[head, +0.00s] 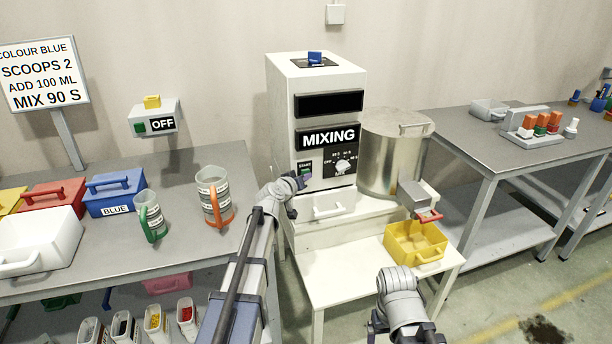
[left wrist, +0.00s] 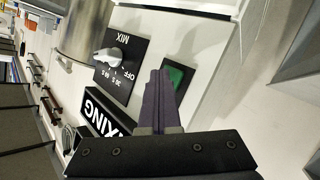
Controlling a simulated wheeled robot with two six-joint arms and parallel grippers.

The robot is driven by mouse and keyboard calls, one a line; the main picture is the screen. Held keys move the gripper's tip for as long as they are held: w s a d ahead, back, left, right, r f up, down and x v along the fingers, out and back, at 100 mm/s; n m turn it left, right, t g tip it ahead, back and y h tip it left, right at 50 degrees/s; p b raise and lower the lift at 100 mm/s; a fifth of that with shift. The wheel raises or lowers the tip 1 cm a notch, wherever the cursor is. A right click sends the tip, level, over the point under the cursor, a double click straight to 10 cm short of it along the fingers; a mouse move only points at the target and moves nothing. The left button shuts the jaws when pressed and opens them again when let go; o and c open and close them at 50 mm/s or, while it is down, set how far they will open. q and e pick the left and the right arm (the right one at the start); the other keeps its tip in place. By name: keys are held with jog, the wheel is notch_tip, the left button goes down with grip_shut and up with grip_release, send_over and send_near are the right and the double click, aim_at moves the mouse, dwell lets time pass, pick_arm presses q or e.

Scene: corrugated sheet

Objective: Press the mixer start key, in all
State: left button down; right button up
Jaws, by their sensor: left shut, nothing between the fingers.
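The white mixer (head: 282,110) stands upright with a black MIXING label on its front. Its green start key (head: 305,171) sits below the label, left of the timer dial (head: 345,167). The start key (left wrist: 180,75) and dial knob (left wrist: 108,57) also show in the left wrist view. My left gripper (head: 296,184) is shut and empty, right in front of the key panel. In the left wrist view its fingertips (left wrist: 158,75) overlap one edge of the key; I cannot tell whether they touch it. My right gripper (head: 374,326) is low at the front, its fingers mostly hidden.
A metal drum (head: 390,155) with a red-handled outlet stands right of the mixer, above a yellow tray (head: 405,249). Jugs, including an orange-handled one (head: 214,190), and a blue bin (head: 110,200) stand on the left table. A wall switch box (head: 152,118) reads OFF.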

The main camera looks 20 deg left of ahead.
pick_arm(q)
jog(key=shift+s+d, duration=0.4)
jog(key=shift+s, duration=0.25)
jog(key=shift+s, duration=0.1)
jog(key=s+d, duration=0.1)
jog(key=s, duration=0.1)
jog(key=s+d, duration=0.1)
jog(key=s, duration=0.1)
jog(key=shift+d, duration=0.4)
dwell(0.4)
